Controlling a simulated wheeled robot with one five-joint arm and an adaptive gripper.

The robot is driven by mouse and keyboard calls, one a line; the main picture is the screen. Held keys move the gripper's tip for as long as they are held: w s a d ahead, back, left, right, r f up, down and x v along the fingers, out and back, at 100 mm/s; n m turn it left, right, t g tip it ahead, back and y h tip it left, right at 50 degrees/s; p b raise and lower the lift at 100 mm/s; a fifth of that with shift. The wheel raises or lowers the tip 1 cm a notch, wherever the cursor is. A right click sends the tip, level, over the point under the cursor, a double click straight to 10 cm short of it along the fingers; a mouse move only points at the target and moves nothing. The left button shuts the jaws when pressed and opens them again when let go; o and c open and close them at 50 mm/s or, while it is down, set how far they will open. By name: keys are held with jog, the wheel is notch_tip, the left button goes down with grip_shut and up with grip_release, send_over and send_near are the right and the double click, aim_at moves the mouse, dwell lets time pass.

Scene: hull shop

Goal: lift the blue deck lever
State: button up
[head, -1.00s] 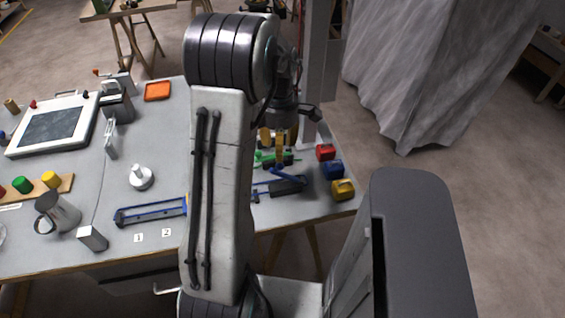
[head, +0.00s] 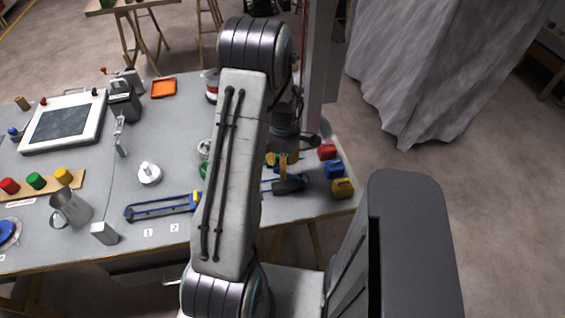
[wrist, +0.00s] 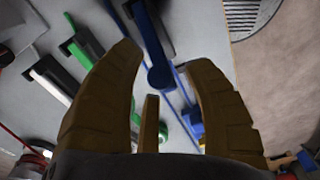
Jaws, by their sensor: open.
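The blue deck lever (wrist: 152,45) shows in the wrist view as a blue bar with a rounded end, beside a dark base, lying between the spread fingertips of my gripper (wrist: 164,57). My gripper is open and empty; I cannot tell from this view whether a finger touches the lever. In the head view my gripper (head: 283,160) is low over the right part of the bench, and the lever's dark base (head: 291,184) shows just below the fingers. Most of the blue bar is hidden there by the gripper and arm.
A green lever (wrist: 88,45) and a white lever (wrist: 50,78) lie to the left in the wrist view. Red (head: 327,151), blue (head: 333,169) and yellow (head: 342,188) blocks stand right of the gripper, near the bench edge. A blue-framed tool (head: 163,207) lies left of my arm.

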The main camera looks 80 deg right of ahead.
dwell(0.3)
grip_shut()
dwell(0.3)
